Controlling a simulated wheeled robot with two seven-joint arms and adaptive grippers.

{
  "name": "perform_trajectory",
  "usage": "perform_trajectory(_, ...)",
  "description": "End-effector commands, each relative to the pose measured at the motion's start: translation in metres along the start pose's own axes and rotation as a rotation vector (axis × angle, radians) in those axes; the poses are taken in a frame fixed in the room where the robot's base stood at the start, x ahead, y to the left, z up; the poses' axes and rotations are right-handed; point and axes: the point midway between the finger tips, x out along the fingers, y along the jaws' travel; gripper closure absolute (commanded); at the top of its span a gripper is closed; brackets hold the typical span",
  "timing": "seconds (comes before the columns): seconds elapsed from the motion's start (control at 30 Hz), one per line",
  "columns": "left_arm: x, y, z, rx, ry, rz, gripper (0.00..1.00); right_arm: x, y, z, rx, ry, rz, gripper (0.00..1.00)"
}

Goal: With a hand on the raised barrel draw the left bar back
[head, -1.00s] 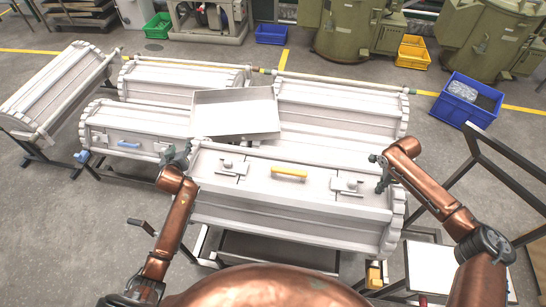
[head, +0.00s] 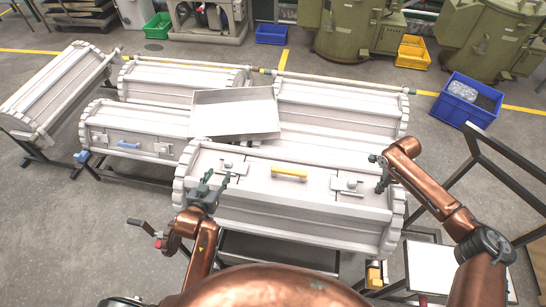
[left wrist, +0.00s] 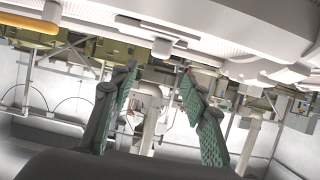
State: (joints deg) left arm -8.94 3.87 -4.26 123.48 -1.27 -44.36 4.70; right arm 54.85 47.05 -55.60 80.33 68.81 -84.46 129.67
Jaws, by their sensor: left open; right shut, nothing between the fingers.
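The raised barrel (head: 290,215) is the white ribbed one closest to me, with a yellow handle (head: 289,174) on its lid. The left bar (head: 233,166) is a small pale latch on the lid's left part; a similar right bar (head: 347,186) is on the right. My left gripper (head: 217,181) is open and empty, just in front of and below the left bar. In the left wrist view its fingers (left wrist: 160,85) are spread, with pale latch parts (left wrist: 262,70) above right. My right gripper (head: 381,172) is shut and empty at the barrel's right end; I cannot tell whether it touches.
A grey metal tray (head: 235,112) lies across the barrels behind. A barrel with a blue handle (head: 129,145) stands at the left. A dark frame (head: 500,165) is at the right, and a small white-topped table (head: 432,268) stands at the front right.

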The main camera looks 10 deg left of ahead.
Motion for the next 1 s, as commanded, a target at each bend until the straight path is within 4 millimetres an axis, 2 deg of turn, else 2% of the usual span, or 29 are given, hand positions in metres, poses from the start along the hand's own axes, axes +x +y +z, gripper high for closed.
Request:
perform_trajectory(0.03, 0.01, 0.0, 0.0, -0.001, 0.001, 0.001, 0.58, 0.013, 0.009, 0.004, -0.004, -0.005, 0.021, 1.0)
perform_trajectory(0.3, 0.064, 0.001, 0.001, -0.003, -0.001, 0.001, 0.58, 0.014, 0.009, 0.004, -0.004, -0.006, 0.022, 1.0)
perform_trajectory(0.5, 0.093, 0.001, 0.001, -0.002, -0.001, 0.001, 0.58, 0.014, 0.009, 0.004, -0.004, -0.006, 0.021, 1.0)
perform_trajectory(0.7, 0.106, 0.0, 0.001, -0.002, -0.001, 0.0, 0.58, 0.014, 0.009, 0.004, -0.004, -0.006, 0.021, 1.0)
perform_trajectory(1.0, 0.106, 0.0, 0.001, -0.002, -0.001, 0.0, 0.59, 0.014, 0.009, 0.004, -0.004, -0.006, 0.021, 1.0)
